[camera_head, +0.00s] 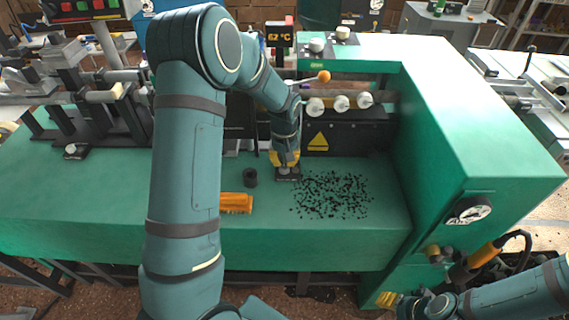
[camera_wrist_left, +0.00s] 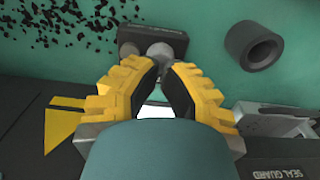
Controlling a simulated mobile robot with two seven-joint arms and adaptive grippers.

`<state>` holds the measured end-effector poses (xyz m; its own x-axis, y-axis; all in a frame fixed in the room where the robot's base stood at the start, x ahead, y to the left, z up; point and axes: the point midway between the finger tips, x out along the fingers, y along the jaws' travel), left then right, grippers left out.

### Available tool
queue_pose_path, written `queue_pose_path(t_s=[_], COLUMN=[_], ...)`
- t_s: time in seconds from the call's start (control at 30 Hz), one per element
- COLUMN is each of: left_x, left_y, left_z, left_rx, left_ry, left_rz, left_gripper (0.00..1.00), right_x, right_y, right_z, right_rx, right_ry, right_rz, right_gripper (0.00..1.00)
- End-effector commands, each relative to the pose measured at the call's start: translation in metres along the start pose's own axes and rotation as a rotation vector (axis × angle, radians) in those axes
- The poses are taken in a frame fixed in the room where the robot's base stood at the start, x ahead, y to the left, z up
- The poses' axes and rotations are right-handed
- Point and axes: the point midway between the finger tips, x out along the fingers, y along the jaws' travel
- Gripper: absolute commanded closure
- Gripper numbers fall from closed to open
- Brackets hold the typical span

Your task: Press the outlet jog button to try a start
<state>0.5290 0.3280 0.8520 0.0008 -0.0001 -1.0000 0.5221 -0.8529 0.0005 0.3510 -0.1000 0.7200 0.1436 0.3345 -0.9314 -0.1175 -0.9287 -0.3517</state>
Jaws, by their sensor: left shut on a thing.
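A small dark block with a round grey button (camera_wrist_left: 160,50) sits on the green bench, and I take it for the outlet jog button. In the head view its dark base (camera_head: 288,176) shows under the fingertips. My left gripper (camera_head: 286,161) points down at it, its yellow-backed fingers closed in at the grey dome; they also show in the left wrist view (camera_wrist_left: 163,66). The fingers hide part of the dome, and how far it is pressed cannot be told. My right gripper (camera_head: 388,300) is low at the right, beside the green cabinet, its fingers too small to read.
Black scraps (camera_head: 332,195) lie right of the button. A dark ring (camera_head: 250,178) and an orange piece (camera_head: 236,203) lie to its left. White rollers (camera_head: 341,103) and an orange-tipped lever (camera_head: 323,77) are behind. A similar button block (camera_head: 75,151) stands far left.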

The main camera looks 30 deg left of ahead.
Motion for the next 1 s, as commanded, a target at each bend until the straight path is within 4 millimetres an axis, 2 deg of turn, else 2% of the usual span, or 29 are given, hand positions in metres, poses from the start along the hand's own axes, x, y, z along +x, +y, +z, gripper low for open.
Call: queue_pose_path(t_s=[0.07,0.43,0.8,1.0], left_x=[-0.006,-0.007,-0.035,-0.035], left_y=[0.000,0.000,0.000,0.000], left_z=[0.000,0.000,0.000,0.000], left_rx=[0.000,0.000,0.000,-0.001], left_ry=[0.000,0.000,0.000,-0.001], left_rz=[0.000,0.000,-0.001,-0.001], left_gripper=[1.00,1.00,1.00,1.00], right_x=[-0.004,-0.005,-0.025,-0.025], right_y=[-0.002,-0.002,-0.009,-0.009], right_z=[0.000,-0.001,-0.003,-0.003], right_rx=[0.000,0.000,0.000,0.000], right_ry=[0.000,0.000,0.000,0.000], right_rz=[0.000,0.000,0.000,0.000], right_gripper=[0.53,0.53,0.53,0.53])
